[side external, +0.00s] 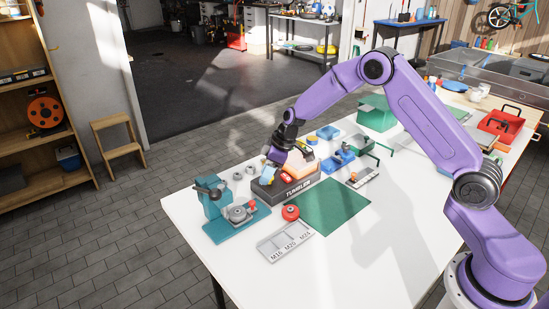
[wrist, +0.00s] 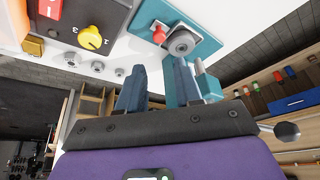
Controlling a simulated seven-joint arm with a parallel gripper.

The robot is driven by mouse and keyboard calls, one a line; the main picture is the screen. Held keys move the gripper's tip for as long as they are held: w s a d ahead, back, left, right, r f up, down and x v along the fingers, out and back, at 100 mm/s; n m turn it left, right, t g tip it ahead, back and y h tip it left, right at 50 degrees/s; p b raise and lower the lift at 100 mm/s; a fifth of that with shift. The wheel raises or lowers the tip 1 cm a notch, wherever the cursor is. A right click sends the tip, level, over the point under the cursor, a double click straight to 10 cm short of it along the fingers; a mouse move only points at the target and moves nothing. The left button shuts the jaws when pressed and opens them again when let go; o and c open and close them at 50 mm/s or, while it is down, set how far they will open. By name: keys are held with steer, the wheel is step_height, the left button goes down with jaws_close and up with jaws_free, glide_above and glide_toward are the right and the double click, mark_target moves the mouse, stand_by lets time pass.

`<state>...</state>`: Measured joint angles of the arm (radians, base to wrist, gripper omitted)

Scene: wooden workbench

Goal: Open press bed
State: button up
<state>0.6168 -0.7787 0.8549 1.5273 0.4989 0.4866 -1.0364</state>
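The teal press (side external: 216,204) stands near the left end of the white table, with a dark lever on its column. Its flat teal base carries a round grey metal part (side external: 240,213) and a red knob (side external: 253,206). In the wrist view the teal base (wrist: 205,45) is at the top, with the grey round part (wrist: 182,43) and red knob (wrist: 159,35) just beyond the fingertips. My gripper (wrist: 160,75) is open and empty, its two fingers apart. In the side view my gripper (side external: 270,160) is above the tumbler, right of and behind the press; its fingers are hard to make out.
The tumbler box (side external: 290,192) stands close under my arm; its yellow dial (wrist: 90,38) shows in the wrist view. A red round object (side external: 290,212), a labelled grey tray (side external: 286,242) and a green mat (side external: 331,205) lie right of the press.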

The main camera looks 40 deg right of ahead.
steer(key=v, duration=0.6)
steer(key=o, duration=0.3)
steer(key=n+g+h, duration=0.3)
steer(key=n, duration=0.6)
glide_above(252, 202)
step_height(252, 202, down, 16)
steer(key=shift+f, duration=0.2)
